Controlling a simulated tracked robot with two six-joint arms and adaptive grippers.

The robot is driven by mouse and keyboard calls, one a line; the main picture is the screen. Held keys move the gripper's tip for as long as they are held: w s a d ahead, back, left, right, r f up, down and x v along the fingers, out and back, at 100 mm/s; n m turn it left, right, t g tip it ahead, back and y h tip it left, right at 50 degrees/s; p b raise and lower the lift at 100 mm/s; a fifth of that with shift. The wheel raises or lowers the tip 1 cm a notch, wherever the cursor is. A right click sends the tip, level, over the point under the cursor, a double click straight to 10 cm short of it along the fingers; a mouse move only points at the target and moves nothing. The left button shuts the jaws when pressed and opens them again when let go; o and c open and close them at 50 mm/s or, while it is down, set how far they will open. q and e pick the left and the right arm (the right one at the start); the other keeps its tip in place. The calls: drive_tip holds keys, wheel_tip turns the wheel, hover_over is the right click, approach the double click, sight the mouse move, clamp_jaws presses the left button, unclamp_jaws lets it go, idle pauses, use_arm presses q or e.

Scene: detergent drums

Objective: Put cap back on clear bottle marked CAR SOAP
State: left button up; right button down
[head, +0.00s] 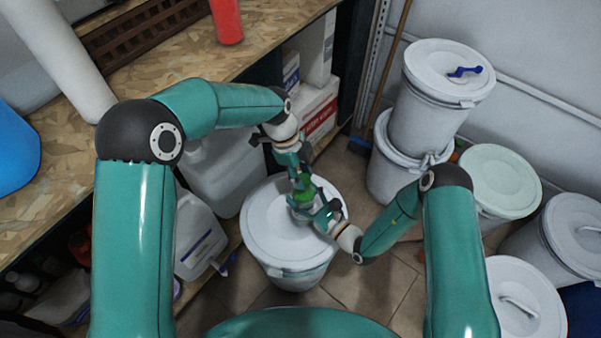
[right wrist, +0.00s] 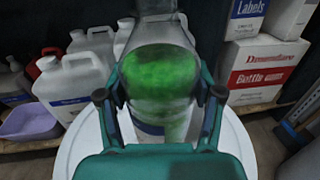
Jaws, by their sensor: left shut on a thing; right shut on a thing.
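The clear bottle with green liquid (head: 304,191) stands over the white drum lid; in the right wrist view it (right wrist: 158,72) fills the middle. Its marking cannot be read. My right gripper (head: 318,211) is shut on the bottle from the lower right; its dark fingers (right wrist: 160,100) press on both sides. My left gripper (head: 298,172) is shut above the bottle, at its top. The cap is hidden by the left fingers, and I cannot tell whether it touches the bottle's neck.
The white lidded drum (head: 265,225) is under both grippers. Large jugs (head: 199,240) stand on the low shelf at left. Stacked drums (head: 436,95) and a pale green lid (head: 500,182) are at right. The wooden bench (head: 62,150) edges the left side.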

use_arm(q)
drive_tip(key=m, duration=0.3)
drive_tip(key=m+g, duration=0.1)
drive_tip(key=shift+w+d+m+y, duration=0.1)
drive_tip(key=shift+w+m+y, duration=0.15)
drive_tip(key=shift+m+y, duration=0.05)
drive_tip(key=m+g+y, duration=0.1)
drive_tip(key=m, duration=0.4)
drive_tip(key=shift+d, duration=0.1)
drive_tip(key=m, duration=0.2)
drive_tip(key=m+y, duration=0.1)
drive_tip(key=m, duration=0.1)
drive_tip(key=shift+m+y, duration=0.3)
drive_tip(key=shift+m, duration=0.1)
drive_tip(key=m, duration=0.2)
drive_tip(key=shift+w+m+y, duration=0.1)
drive_tip(key=shift+m+y, duration=0.2)
drive_tip(key=o, duration=0.7)
drive_tip(key=shift+o, duration=0.2)
drive_tip(key=shift+d+r, duration=0.1)
drive_tip(key=shift+r, duration=2.15)
